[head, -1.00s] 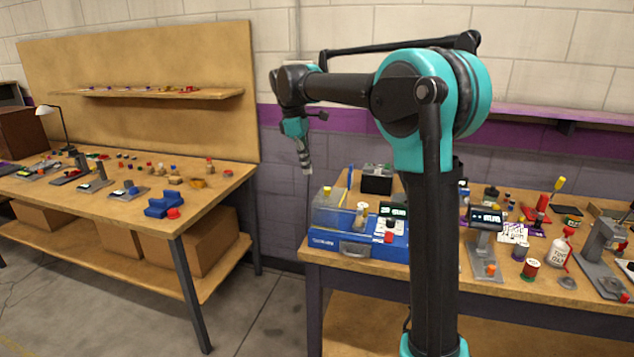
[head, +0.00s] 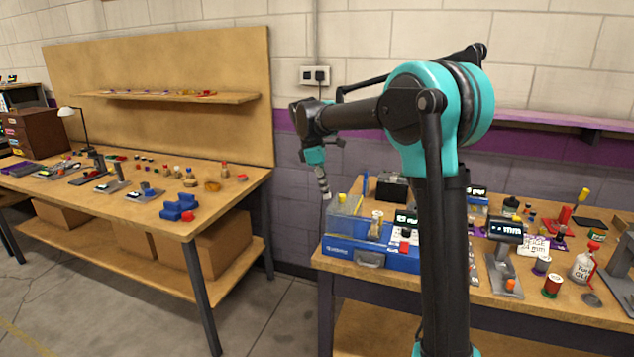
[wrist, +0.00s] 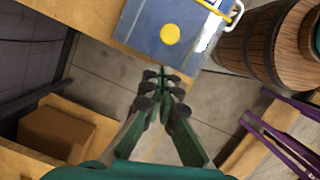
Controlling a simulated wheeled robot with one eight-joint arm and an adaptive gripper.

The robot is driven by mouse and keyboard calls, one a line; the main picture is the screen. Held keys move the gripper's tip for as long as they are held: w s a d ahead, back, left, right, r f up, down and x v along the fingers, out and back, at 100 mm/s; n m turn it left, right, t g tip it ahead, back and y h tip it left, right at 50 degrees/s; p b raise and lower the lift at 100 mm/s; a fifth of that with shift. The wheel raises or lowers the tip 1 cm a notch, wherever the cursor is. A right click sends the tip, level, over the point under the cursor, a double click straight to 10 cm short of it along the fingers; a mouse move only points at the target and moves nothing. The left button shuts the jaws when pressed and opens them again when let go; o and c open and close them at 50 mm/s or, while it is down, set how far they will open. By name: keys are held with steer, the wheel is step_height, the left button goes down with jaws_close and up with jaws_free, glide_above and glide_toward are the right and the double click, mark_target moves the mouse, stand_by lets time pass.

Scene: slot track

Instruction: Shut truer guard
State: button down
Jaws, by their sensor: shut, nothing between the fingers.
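The truer is a blue machine (head: 372,257) at the left end of the right bench, with a grey front latch. Its clear guard (head: 343,222) covers the machine's left part and carries a yellow knob (head: 342,197). I cannot tell how far open the guard stands. In the wrist view the blue machine shows at the top, with the yellow knob (wrist: 170,34) just beyond my fingertips. My gripper (head: 327,196) points down, just left of the knob in the head view. In the wrist view my gripper (wrist: 164,77) is shut and empty, apart from the knob.
The right bench (head: 480,295) also holds a gauge on a stand (head: 503,245), a white bottle (head: 582,265) and spools. Another bench (head: 120,215) stands at the left. Open floor (head: 270,310) lies between them. A wooden barrel (wrist: 262,48) shows in the wrist view.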

steer(key=shift+d, duration=1.1)
steer(key=shift+s+d, duration=0.1)
steer(key=shift+d, duration=0.05)
steer(key=s+d, duration=0.3)
steer(key=d, duration=0.7)
steer(key=shift+s, duration=0.15)
steer(key=shift+a, duration=0.15)
